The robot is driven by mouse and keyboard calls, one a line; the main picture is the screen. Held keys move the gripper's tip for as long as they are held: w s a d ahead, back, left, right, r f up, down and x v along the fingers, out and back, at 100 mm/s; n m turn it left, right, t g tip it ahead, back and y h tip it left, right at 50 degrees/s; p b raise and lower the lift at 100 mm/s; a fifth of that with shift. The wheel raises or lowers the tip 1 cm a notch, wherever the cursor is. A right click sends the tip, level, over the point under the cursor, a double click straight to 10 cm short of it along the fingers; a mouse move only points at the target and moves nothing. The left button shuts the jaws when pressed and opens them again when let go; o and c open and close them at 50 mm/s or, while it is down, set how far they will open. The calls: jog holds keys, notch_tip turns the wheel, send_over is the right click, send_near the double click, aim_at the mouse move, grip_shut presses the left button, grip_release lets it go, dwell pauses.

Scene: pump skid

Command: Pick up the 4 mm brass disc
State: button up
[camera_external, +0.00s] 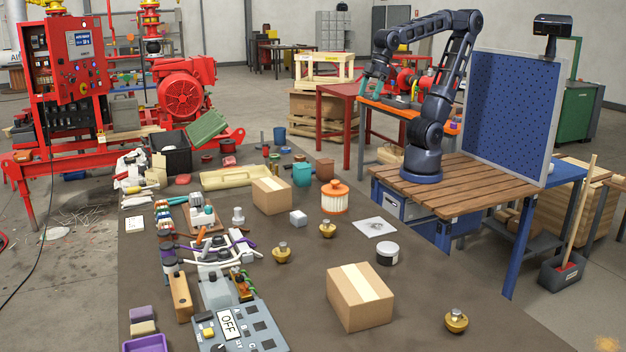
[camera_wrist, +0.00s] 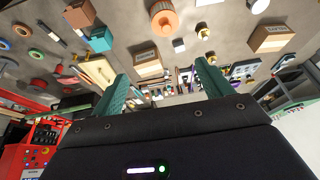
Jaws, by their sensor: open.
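Several round brass-coloured pieces with grey tops stand on the dark table: one at the front right (camera_external: 456,321), one near the middle (camera_external: 282,254), and one beside the orange-and-white filter (camera_external: 327,230). I cannot tell which, if any, is the 4 mm disc; no size marking is readable. Brass pieces also show small at the top of the wrist view (camera_wrist: 203,32). My gripper (camera_wrist: 162,70) has its two teal fingers wide apart with nothing held between them. In the external view my gripper (camera_external: 363,88) is raised, behind and well above the table, far from the brass pieces.
Cardboard boxes stand at the table's front (camera_external: 360,297) and middle (camera_external: 271,195). Cables and tools crowd the left. A blue pegboard (camera_external: 505,110) rises beside my arm.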

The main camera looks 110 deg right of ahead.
jog(key=w+a+r, duration=0.1)
jog(key=w+a, duration=1.4)
jog(key=w, duration=0.1)
jog(key=w+a+f+n, duration=0.1)
jog(key=w+a, duration=0.2)
jog(key=a, duration=0.3)
jog(key=w+a+f, duration=0.2)
jog(key=w+a, duration=0.2)
jog(key=a, duration=0.1)
jog(key=n+y, duration=0.1)
jog(key=n, duration=0.2)
send_over(459, 311)
jog(key=s+d, duration=0.1)
jog(key=s, duration=0.2)
notch_tip(459, 311, down, 28)
jog(key=x, duration=0.5)
jog(key=shift+d+f, duration=0.15)
jog(key=shift+s+x, duration=0.15)
jog(key=shift+x, duration=1.15)
jog(key=shift+s+x, duration=0.15)
jog(key=shift+x, duration=1.15)
jog(key=c, duration=1.1)
